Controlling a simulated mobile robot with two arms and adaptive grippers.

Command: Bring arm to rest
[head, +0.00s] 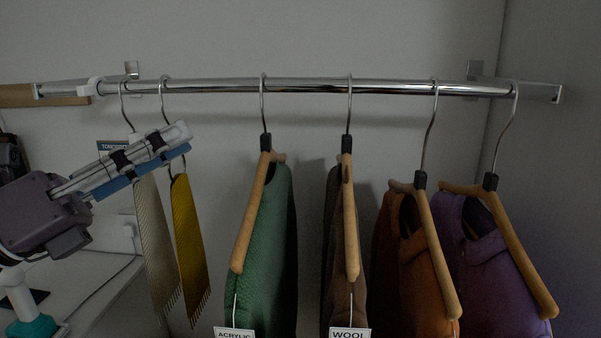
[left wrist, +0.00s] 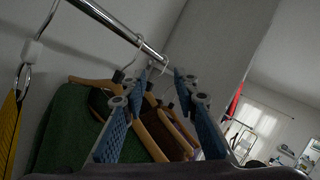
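My left gripper (head: 186,140) reaches in from the left in the head view, below the rail and in front of the tops of the hanging scarves. In the left wrist view its two blue-padded fingers (left wrist: 158,78) are apart, with nothing held between them. Hangers and garments show beyond the gap. I cannot tell how close the fingers are to the scarves. My right gripper is not in view.
A chrome rail (head: 310,86) carries a cream scarf (head: 155,230), a yellow scarf (head: 188,245), and green (head: 265,240), brown (head: 335,240), orange (head: 420,275) and purple (head: 490,270) garments on hangers. A white surface (head: 85,275) lies lower left.

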